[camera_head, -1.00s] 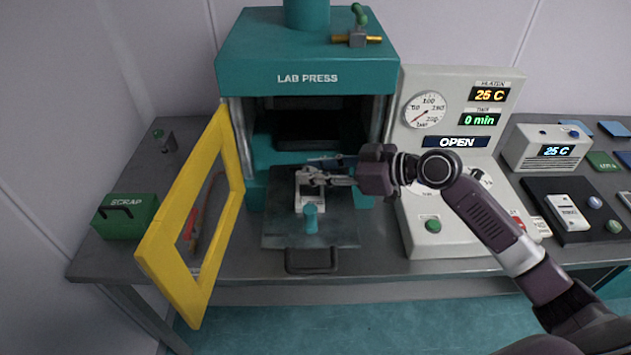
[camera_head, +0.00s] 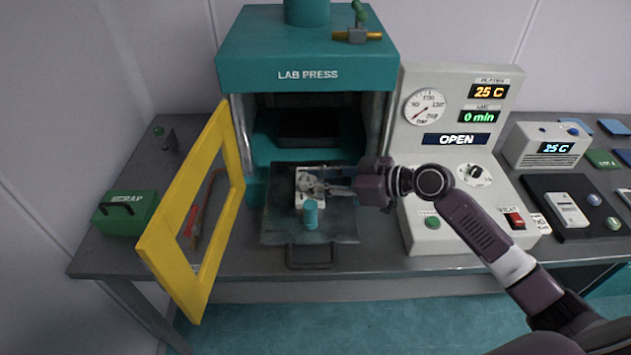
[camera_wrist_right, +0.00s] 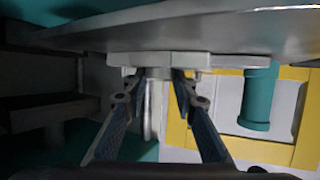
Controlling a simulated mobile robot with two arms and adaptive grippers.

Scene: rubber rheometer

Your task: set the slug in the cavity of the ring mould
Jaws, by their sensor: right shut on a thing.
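The ring mould (camera_head: 302,201) is a pale plate on the dark press tray (camera_head: 340,228). My right gripper (camera_head: 319,186) reaches in from the right, with its fingertips over the mould and partly hiding it. In the right wrist view the gripper (camera_wrist_right: 158,82) has its fingers shut on a small pale grey piece (camera_wrist_right: 155,90), which appears to be the slug. The mould (camera_wrist_right: 190,60) shows there close to the fingertips. I cannot tell whether the piece touches the mould or sits in its cavity. My left gripper is not in view.
A teal cylinder (camera_head: 310,215) stands just in front of the mould; it also shows in the wrist view (camera_wrist_right: 258,97). The yellow guard door (camera_head: 165,245) is open at the left. The lab press (camera_head: 307,75) stands behind, and its control panel (camera_head: 435,190) is at the right.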

